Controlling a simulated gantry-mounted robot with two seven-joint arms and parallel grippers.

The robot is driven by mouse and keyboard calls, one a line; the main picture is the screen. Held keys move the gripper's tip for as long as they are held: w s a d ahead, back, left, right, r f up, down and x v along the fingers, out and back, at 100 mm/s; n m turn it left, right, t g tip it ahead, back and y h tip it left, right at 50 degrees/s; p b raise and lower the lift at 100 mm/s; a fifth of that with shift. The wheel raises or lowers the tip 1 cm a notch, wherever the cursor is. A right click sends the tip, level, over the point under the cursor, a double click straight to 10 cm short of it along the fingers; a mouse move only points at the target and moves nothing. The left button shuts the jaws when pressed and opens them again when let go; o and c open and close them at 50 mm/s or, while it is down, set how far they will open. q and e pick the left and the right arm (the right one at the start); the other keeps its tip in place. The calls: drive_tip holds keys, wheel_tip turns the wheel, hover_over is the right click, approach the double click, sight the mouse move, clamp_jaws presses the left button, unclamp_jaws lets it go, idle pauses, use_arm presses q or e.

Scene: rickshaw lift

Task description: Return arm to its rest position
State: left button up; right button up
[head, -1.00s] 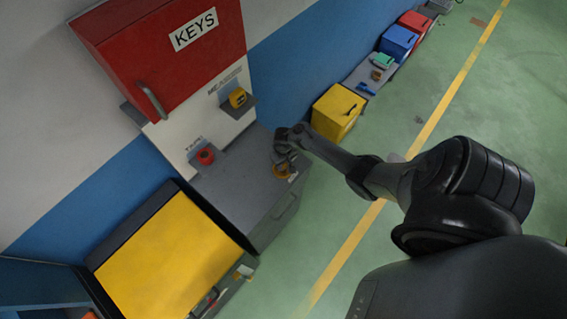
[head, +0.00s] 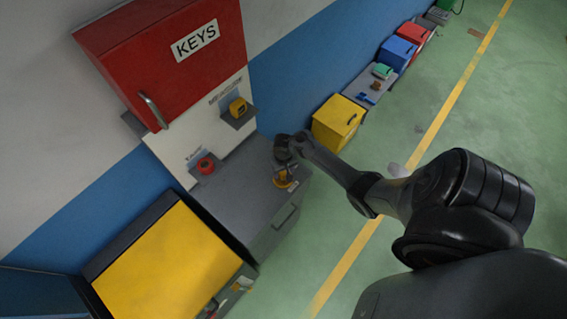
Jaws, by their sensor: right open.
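My right arm reaches in from the right. Its gripper (head: 284,166) is over the right part of the grey cabinet top (head: 236,200). A small yellow-orange object (head: 284,180) is on the cabinet top just below the gripper; whether they touch I cannot tell. The gripper is open, though its fingers are small and dark in this view. My left gripper is not in view.
A red KEYS cabinet (head: 165,50) hangs on the wall. Small shelves below hold a yellow item (head: 238,107) and a red roll (head: 205,165). A yellow-topped unit (head: 165,265) stands left; yellow (head: 338,122), blue (head: 397,53) and red bins line the wall.

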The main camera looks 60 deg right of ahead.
wheel_tip(320, 180, up, 8)
drive_tip(key=s+a+f+n+g+h, duration=0.1)
drive_tip(key=s+a+f, duration=0.15)
drive_tip(key=s, duration=0.45)
drive_tip(key=s+a+f+n+g+h, duration=0.1)
drive_tip(key=s+a, duration=0.2)
drive_tip(key=s, duration=0.3)
drive_tip(key=s+a+r+n+t, duration=0.25)
drive_tip(key=a+r, duration=0.55)
drive_tip(key=a, duration=0.5)
drive_tip(key=w+a+r+n+t+y, duration=0.1)
drive_tip(key=w+a+r+n, duration=0.1)
drive_tip(key=r, duration=0.4)
drive_tip(key=w+a+r+n+t+y, duration=0.1)
drive_tip(key=a+r+n+t, duration=0.1)
drive_tip(key=r, duration=0.4)
drive_tip(key=shift+w+a+n, duration=0.35)
drive_tip(key=shift+a+n, duration=0.1)
drive_tip(key=shift+a, duration=0.4)
